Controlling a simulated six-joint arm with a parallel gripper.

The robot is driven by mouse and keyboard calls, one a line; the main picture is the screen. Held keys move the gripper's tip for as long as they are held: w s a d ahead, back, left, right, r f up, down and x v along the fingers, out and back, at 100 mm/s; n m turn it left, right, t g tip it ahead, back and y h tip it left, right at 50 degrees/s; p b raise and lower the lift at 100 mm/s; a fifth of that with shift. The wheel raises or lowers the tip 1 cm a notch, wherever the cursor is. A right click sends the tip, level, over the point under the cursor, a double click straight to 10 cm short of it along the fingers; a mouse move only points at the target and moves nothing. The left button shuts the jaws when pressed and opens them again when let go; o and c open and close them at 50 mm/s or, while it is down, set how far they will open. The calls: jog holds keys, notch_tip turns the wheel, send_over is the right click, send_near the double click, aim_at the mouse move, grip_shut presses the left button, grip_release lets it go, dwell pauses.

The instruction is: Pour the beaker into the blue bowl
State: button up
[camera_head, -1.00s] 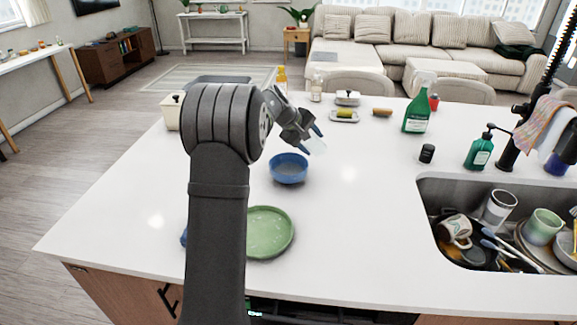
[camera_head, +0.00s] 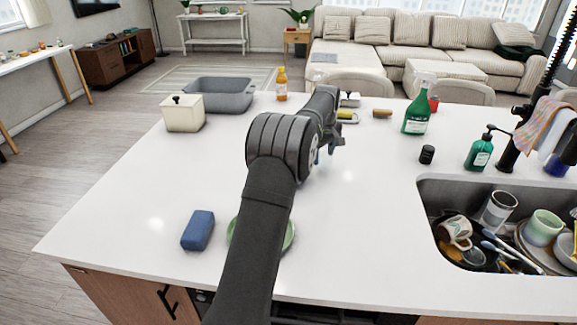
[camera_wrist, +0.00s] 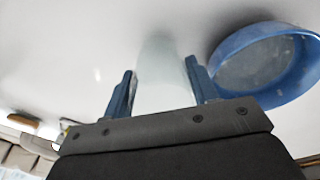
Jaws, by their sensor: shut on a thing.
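My gripper (camera_wrist: 163,90) is shut on a clear, faintly frosted beaker (camera_wrist: 163,75), which stands between its two blue fingertips in the wrist view. The blue bowl (camera_wrist: 222,58) lies just to the right of the beaker in that view, apart from it. Its inside looks greyish, and I cannot tell what it holds. In the head view my gripper (camera_head: 338,143) is over the middle of the counter, partly behind my arm. The beaker's contents are unclear.
A green plate (camera_head: 289,236) is mostly covered by my arm, with a blue sponge (camera_head: 198,230) to its left. A cream canister (camera_head: 183,114), grey basin (camera_head: 222,95) and orange bottle (camera_head: 281,84) stand behind. Spray bottle (camera_head: 416,108) and full sink (camera_head: 428,185) are right.

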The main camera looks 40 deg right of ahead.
jog(key=shift+s+d+f+y, duration=0.15)
jog(key=shift+d+f+y, duration=0.2)
jog(key=shift+f+y, duration=0.25)
jog(key=shift+s+a+r+m+h, duration=0.2)
jog(key=shift+s+m+h, duration=0.15)
jog(key=shift+h, duration=0.35)
jog(key=shift+s+a+r+m+h, duration=0.15)
jog(key=shift+r+m+h, duration=0.15)
jog(key=shift+h, duration=0.25)
jog(key=shift+w+a+r+m+h, duration=0.1)
jog(key=shift+r+m+h, duration=0.15)
jog(key=shift+h, duration=0.3)
jog(key=r+h, duration=0.1)
jog(key=a+r+h, duration=0.1)
jog(key=w+r+g+h, duration=0.1)
jog(key=h, duration=0.1)
jog(key=shift+a+r, duration=0.25)
jog(key=shift+a, duration=0.15)
jog(key=w+a+r+n+t+h, duration=0.1)
jog(key=w+a+r+n+h, duration=0.1)
jog(key=w+a+r+h, duration=0.2)
jog(key=shift+w+a+n+t, duration=0.15)
jog(key=shift+a+n+t, duration=0.15)
jog(key=shift+a, duration=0.55)
jog(key=shift+h, duration=0.3)
